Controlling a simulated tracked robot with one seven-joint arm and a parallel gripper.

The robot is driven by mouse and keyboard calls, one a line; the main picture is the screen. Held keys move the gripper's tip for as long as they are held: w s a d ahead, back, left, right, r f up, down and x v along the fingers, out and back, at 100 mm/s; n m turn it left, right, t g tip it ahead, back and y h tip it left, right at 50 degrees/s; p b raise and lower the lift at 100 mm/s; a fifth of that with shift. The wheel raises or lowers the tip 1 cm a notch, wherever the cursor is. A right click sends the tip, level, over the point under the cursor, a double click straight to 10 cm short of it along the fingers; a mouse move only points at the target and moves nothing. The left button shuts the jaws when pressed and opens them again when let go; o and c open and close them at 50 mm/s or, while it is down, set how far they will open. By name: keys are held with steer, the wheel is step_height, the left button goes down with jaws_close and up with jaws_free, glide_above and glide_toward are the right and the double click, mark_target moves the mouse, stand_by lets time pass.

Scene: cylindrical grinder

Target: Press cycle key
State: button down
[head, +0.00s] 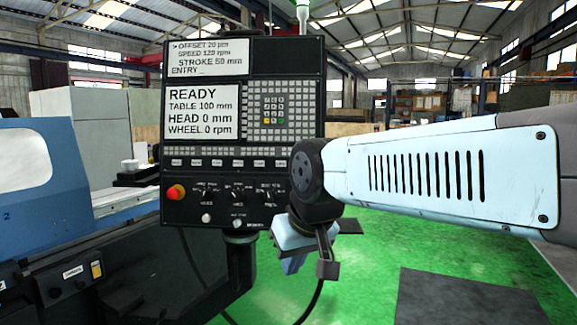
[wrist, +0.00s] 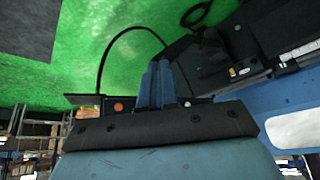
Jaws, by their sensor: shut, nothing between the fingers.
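The control panel (head: 212,190) of the grinder stands upright in the head view, left of my arm. Its keypad (head: 273,108) has green, yellow and red keys, and a row of pale keys (head: 215,163) runs below it. The labels are too small for me to tell which is the cycle key. The lower screen (head: 201,112) reads READY. My gripper (head: 292,264) hangs below and right of the panel, pointing down and apart from it. In the wrist view its fingers (wrist: 160,80) are together and empty. My arm covers the space beside the panel's lower right edge.
A red emergency knob (head: 176,192) sits at the panel's lower left, beside rotary switches. The blue grinder body (head: 35,180) stands at the left. A black cable (wrist: 104,55) curves over the green floor (head: 360,285). A dark mat (head: 455,298) lies at the lower right.

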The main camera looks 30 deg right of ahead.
steer(key=w+d+r+m+t+y, duration=0.1)
steer(key=w+r+m+y, duration=0.2)
steer(key=w+m, duration=0.4)
steer(key=w+d+r+m+t+y, duration=0.1)
steer(key=w+r+m+t+y, duration=0.2)
steer(key=w+m, duration=0.5)
steer(key=w+d+r+m+t, duration=0.2)
steer(key=w+d+m, duration=0.3)
steer(key=d, duration=0.3)
steer(key=w+d+r+m+t+h, duration=0.1)
steer(key=w+d+m+t, duration=0.3)
steer(key=w+d, duration=0.4)
steer(key=shift+w+d+r+m, duration=0.15)
steer(key=shift+d+r+m, duration=0.35)
steer(key=shift+r, duration=0.3)
steer(key=shift+w+d, duration=0.1)
steer(key=shift+w, duration=0.05)
steer(key=w+d+f, duration=0.1)
steer(key=w+d, duration=0.3)
steer(key=w, duration=0.3)
steer(key=shift+w+f, duration=0.15)
steer(key=shift+f, duration=0.15)
